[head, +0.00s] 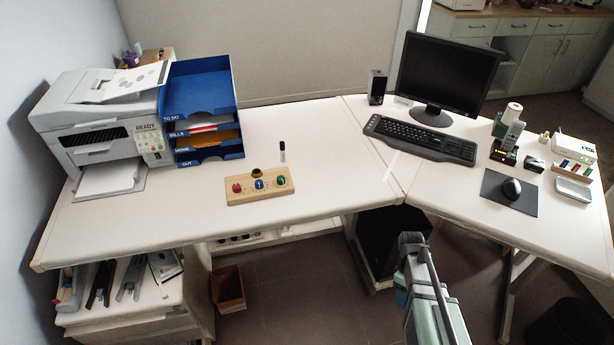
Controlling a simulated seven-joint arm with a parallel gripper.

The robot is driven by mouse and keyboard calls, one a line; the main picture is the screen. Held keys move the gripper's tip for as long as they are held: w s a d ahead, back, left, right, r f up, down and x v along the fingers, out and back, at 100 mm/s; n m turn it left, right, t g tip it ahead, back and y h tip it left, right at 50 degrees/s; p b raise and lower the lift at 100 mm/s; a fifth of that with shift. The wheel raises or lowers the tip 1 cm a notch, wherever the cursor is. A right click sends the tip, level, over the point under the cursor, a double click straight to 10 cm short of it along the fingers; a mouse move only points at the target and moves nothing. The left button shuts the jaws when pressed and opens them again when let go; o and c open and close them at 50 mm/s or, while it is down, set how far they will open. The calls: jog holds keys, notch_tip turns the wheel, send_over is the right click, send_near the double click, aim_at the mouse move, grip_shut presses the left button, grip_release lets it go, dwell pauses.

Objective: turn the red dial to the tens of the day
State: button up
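A wooden board (262,193) lies on the white desk, in front of the blue tray stack. The red dial (237,188) is the leftmost of three coloured knobs on it. A blue dial (259,184) is in the middle and a green dial (281,180) on the right. Their marks and settings are too small to read. No readable date shows. My arm (428,285) rises from the bottom edge, off the desk's front and well right of the board. Its upper end is dark grey; I cannot make out fingers or whether they are open.
A printer (100,130) and blue trays (205,115) stand left. A monitor (445,75), keyboard (420,140) and mouse (512,188) are right. The desk (335,170) right of the board is clear.

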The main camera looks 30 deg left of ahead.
jog(key=w+a+r+n+t, duration=0.2)
jog(key=w+a+r+n, duration=0.5)
jog(key=a+r, duration=0.5)
notch_tip(320, 180, up, 23)
jog(key=n+t+y, duration=0.2)
jog(key=n+y, duration=0.2)
jog(key=n, duration=0.4)
send_over(236, 186)
notch_tip(236, 186, down, 13)
jog(key=shift+d+r, duration=0.1)
jog(key=shift+r, duration=0.1)
jog(key=shift+c, duration=0.4)
grip_shut()
